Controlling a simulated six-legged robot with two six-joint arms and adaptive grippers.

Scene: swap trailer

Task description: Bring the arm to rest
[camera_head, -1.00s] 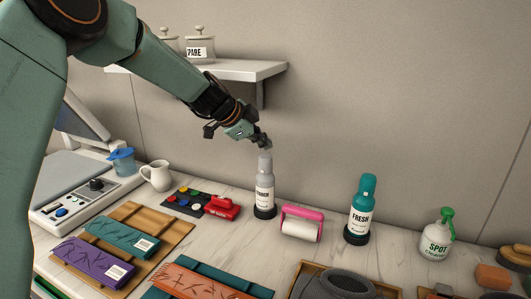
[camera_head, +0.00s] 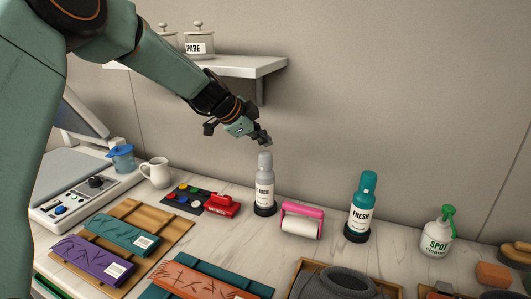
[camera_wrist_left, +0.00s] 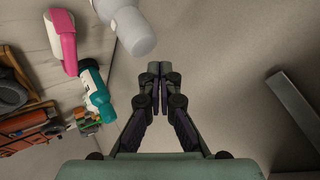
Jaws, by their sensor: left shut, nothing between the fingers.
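My left arm reaches in from the upper left in the head view. Its gripper (camera_head: 266,141) is shut and empty, just above the cap of a grey bottle (camera_head: 264,190) with a white label. The fingers also show pressed together in the left wrist view (camera_wrist_left: 159,88). In that view the grey bottle (camera_wrist_left: 135,32) lies up and left of the fingertips, apart from them. My right gripper does not show.
A wall shelf (camera_head: 240,68) with jars is close behind my left arm. On the counter stand a pink lint roller (camera_head: 302,221), a teal FRESH bottle (camera_head: 361,208), a SPOT cleaner bottle (camera_head: 437,235), a white pitcher (camera_head: 156,172) and folded cloths on boards.

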